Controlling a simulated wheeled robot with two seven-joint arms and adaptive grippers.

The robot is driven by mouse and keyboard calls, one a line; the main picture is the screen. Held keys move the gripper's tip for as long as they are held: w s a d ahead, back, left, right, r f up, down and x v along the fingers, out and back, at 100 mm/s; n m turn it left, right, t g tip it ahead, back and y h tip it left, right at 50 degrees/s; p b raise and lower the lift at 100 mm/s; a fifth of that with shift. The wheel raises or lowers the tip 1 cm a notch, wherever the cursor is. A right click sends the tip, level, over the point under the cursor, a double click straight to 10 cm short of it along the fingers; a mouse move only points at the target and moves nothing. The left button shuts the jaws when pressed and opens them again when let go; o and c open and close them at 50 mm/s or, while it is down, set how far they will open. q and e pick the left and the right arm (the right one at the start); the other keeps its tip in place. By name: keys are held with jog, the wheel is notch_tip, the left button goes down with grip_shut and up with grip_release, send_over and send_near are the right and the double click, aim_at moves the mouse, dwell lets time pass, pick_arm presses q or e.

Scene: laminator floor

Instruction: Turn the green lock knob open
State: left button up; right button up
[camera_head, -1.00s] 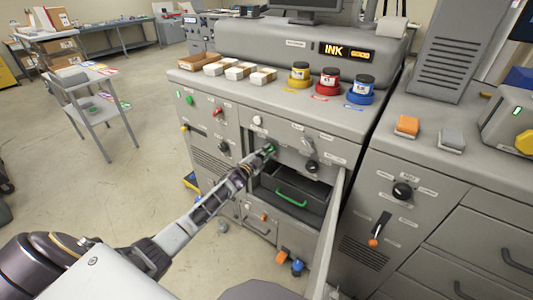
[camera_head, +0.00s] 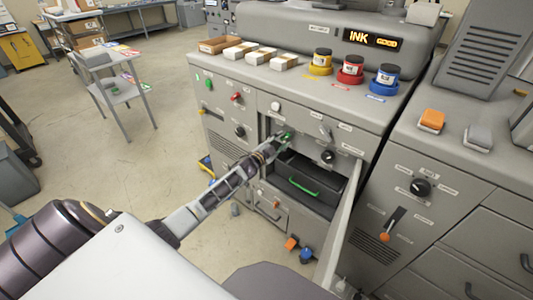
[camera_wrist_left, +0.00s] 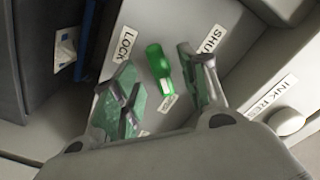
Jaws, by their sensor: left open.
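The green lock knob (camera_wrist_left: 158,62) shows in the left wrist view as a bright green bar on a grey panel, between labels reading LOCK and SHUT. My left gripper (camera_wrist_left: 163,88) is open, with one green-padded finger on each side of the knob's lower end. The fingers look apart from the knob, though the exact depth is hard to tell. In the head view my left gripper (camera_head: 278,142) reaches the machine front above the open drawer and mostly hides the knob. My right gripper is not in view.
The dark drawer with a green handle (camera_head: 303,188) is just below my gripper. An open grey door (camera_head: 339,222) stands out to its right. A black knob (camera_head: 328,156) is on the panel nearby. Ink jars (camera_head: 350,70) and boxes (camera_head: 240,51) stand on top.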

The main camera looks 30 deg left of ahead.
pick_arm(q)
jog(key=s+a, duration=0.1)
jog(key=s, duration=0.9)
jog(key=shift+a, duration=0.25)
dwell(0.3)
jog(key=shift+s+f, duration=0.1)
jog(key=shift+f, duration=0.05)
dwell(0.4)
